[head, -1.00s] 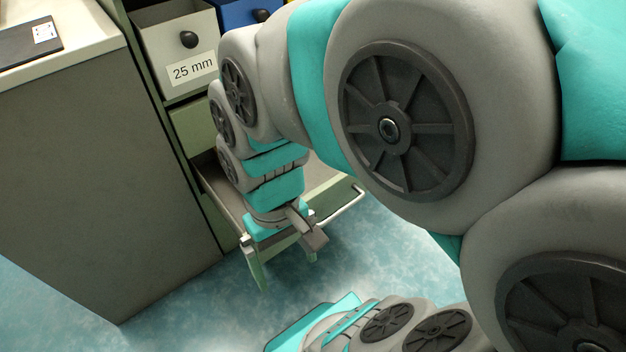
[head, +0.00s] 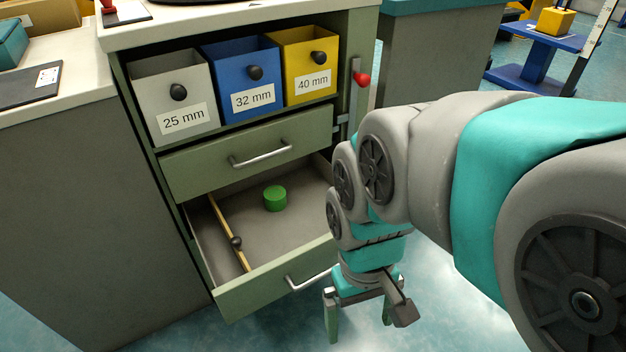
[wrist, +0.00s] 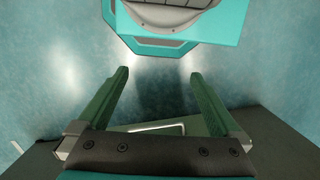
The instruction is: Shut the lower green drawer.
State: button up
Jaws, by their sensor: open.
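The lower green drawer (head: 232,292) stands pulled out of the cabinet. Its bar handle (head: 312,278) is on the front face, and the right end of the front is hidden behind my arm. Inside lie a green cylinder (head: 275,198) and a thin wooden strip (head: 228,232) with a dark knob. My gripper (head: 360,322) points down, open and empty, at the right end of the drawer front. In the wrist view my open fingers (wrist: 158,76) have only floor between their tips. A pale handle bar on green shows near their bases; I cannot tell whether anything touches.
The upper green drawer (head: 245,150) is above, shut or nearly so. Grey, blue and yellow bins (head: 310,75) sit on the shelf over it. A red-knobbed lever (head: 360,80) is on the cabinet's right side. A grey counter (head: 90,220) stands left. Floor is clear in front.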

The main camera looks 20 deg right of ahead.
aim_at(292, 248)
jog(key=k+j+u, duration=0.1)
jog(key=j, duration=0.25)
jog(key=k+j, duration=0.15)
jog(key=j, duration=0.25)
jog(key=k+j+u, duration=0.15)
jog(key=j, duration=0.25)
jog(key=j+u, duration=0.1)
jog(key=j, duration=0.25)
jog(key=k, duration=0.05)
